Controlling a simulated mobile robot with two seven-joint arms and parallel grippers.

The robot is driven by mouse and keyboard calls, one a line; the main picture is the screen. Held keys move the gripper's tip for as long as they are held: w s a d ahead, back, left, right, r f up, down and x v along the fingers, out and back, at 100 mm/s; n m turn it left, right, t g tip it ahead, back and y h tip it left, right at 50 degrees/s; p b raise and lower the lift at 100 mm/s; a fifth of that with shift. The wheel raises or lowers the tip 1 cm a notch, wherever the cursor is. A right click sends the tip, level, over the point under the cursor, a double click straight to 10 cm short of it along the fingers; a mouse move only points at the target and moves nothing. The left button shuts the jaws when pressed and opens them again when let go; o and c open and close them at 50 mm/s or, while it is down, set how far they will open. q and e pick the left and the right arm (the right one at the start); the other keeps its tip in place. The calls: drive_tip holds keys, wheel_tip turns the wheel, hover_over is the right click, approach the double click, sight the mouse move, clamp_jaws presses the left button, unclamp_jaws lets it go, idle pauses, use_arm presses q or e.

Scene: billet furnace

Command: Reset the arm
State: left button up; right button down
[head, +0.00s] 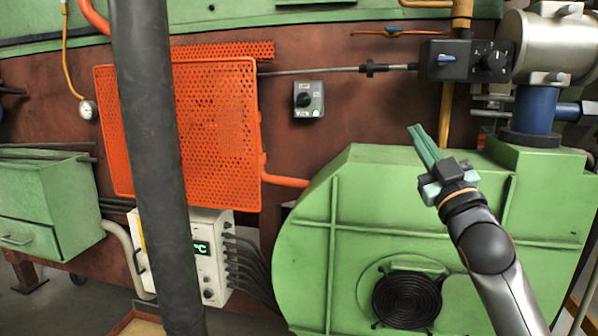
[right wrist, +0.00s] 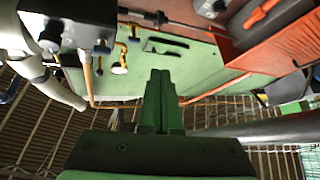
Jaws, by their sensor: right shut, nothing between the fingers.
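My right gripper (head: 424,143) is in the head view at the right, with its arm coming up from the lower right corner. Its two green fingers are together, pointing up and a little left, with nothing between them. It stands in front of the green blower housing (head: 330,215) and the brown furnace wall, apart from the controls. In the right wrist view, the green fingers (right wrist: 160,100) also show closed and empty at the middle. My left gripper is not in either view.
An orange perforated guard (head: 225,130) covers part of the wall behind a dark vertical pipe (head: 150,130). A small switch box (head: 308,99) is on the wall. A dark control box (head: 447,60) sits at the upper right. A white temperature controller (head: 209,272) and green drawer cabinet (head: 45,205) stand lower left.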

drive_tip(key=s+a+f+g+y, duration=0.15)
drive_tip(key=s+f, duration=0.35)
drive_tip(key=f, duration=0.5)
drive_tip(key=s+a+f+g, duration=0.1)
drive_tip(key=s+a+f, duration=0.2)
drive_tip(key=s+f, duration=0.45)
drive_tip(key=s+a+f+g+y, duration=0.15)
drive_tip(key=s+f, duration=0.25)
drive_tip(key=f, duration=0.7)
use_arm(q)
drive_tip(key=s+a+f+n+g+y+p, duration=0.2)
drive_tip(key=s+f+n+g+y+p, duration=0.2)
drive_tip(key=p, duration=1.9)
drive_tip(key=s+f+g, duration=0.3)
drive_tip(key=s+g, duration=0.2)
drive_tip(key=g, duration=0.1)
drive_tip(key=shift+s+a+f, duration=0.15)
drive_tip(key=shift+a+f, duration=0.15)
use_arm(e)
drive_tip(key=s+d+f+m+g+h, duration=0.1)
drive_tip(key=s+f+m+g+h, duration=0.1)
drive_tip(key=s+f+g, duration=0.3)
drive_tip(key=s+d+f+m+g+h, duration=0.1)
drive_tip(key=s+f+m+g+h, duration=0.2)
drive_tip(key=s, duration=0.9)
wheel_tip(320, 180, down, 3)
drive_tip(key=g, duration=0.2)
drive_tip(key=shift+s+f+g, duration=0.15)
drive_tip(key=shift+s+g, duration=0.05)
drive_tip(key=shift+g, duration=0.1)
